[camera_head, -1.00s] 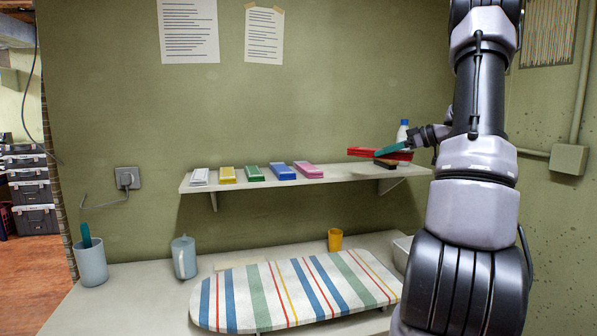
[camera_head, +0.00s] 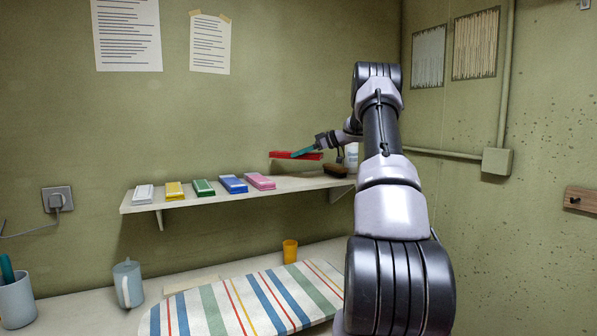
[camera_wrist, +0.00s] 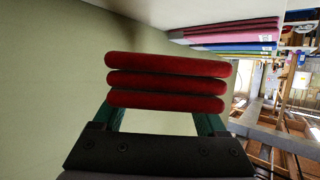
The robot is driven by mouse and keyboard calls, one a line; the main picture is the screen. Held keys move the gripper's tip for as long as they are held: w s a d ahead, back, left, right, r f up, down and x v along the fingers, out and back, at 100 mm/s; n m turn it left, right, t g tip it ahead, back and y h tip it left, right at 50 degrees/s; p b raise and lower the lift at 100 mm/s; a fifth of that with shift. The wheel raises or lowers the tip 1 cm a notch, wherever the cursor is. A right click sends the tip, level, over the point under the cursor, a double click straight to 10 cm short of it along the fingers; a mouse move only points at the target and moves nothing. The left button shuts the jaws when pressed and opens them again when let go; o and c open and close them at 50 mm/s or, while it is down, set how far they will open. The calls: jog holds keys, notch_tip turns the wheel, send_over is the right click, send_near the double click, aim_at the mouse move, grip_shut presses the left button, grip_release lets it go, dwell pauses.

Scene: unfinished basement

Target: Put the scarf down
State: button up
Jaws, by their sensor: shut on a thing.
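The red folded scarf (camera_head: 284,155) is held level above the right part of the wall shelf, to the right of the pink folded piece. My gripper (camera_head: 304,152), with teal fingers, is shut on it. In the wrist view, the scarf (camera_wrist: 165,80) shows as several stacked red folds across the fingers (camera_wrist: 160,120). A gap shows between the scarf and the shelf (camera_head: 285,186) in the head view.
Folded white (camera_head: 143,193), yellow (camera_head: 174,190), green (camera_head: 203,187), blue (camera_head: 232,183) and pink (camera_head: 260,181) pieces lie in a row on the shelf. A dark brush (camera_head: 336,170) and a white bottle (camera_head: 352,155) stand at its right end. A striped ironing board (camera_head: 245,300) is below.

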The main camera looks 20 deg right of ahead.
aim_at(299, 179)
jog(key=shift+w+f, duration=0.6)
jog(key=shift+f, duration=0.05)
notch_tip(299, 179, down, 6)
jog(key=shift+r, duration=0.25)
jog(key=shift+w+f, duration=0.1)
jog(key=shift+w, duration=0.1)
jog(key=shift+f, duration=0.3)
